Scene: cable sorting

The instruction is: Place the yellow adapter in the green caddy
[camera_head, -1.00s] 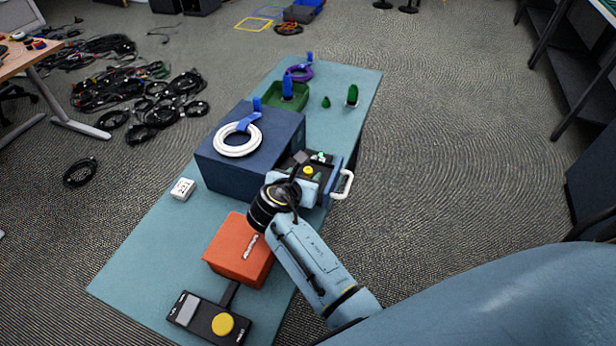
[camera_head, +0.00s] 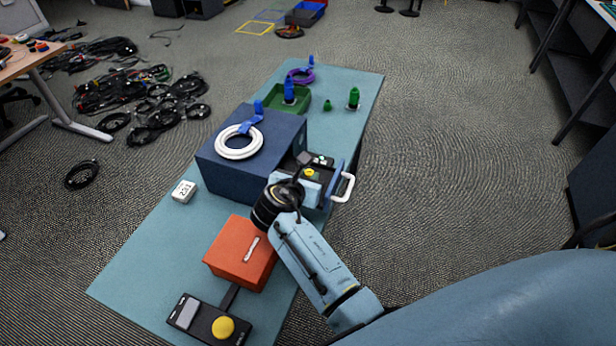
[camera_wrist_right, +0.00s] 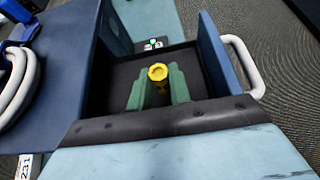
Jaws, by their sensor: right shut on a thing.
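The yellow adapter (camera_wrist_right: 158,76) stands in the open drawer (camera_wrist_right: 188,54) of the dark blue box, between the green finger pads of my right gripper (camera_wrist_right: 158,88). The gripper is shut on it, low inside the drawer. In the head view the adapter's yellow top (camera_head: 312,174) shows just beyond my right wrist. The green caddy (camera_head: 270,103) is a shallow tray farther back on the table, with a blue upright piece (camera_head: 289,90) in it. My left gripper is out of view.
The dark blue box (camera_head: 222,170) carries a white cable coil (camera_head: 239,142). The drawer's white handle (camera_head: 343,187) sticks out right. A purple ring (camera_head: 300,76) lies behind the caddy; green pieces (camera_head: 353,99) stand right of it. An orange block (camera_head: 240,252) is nearer.

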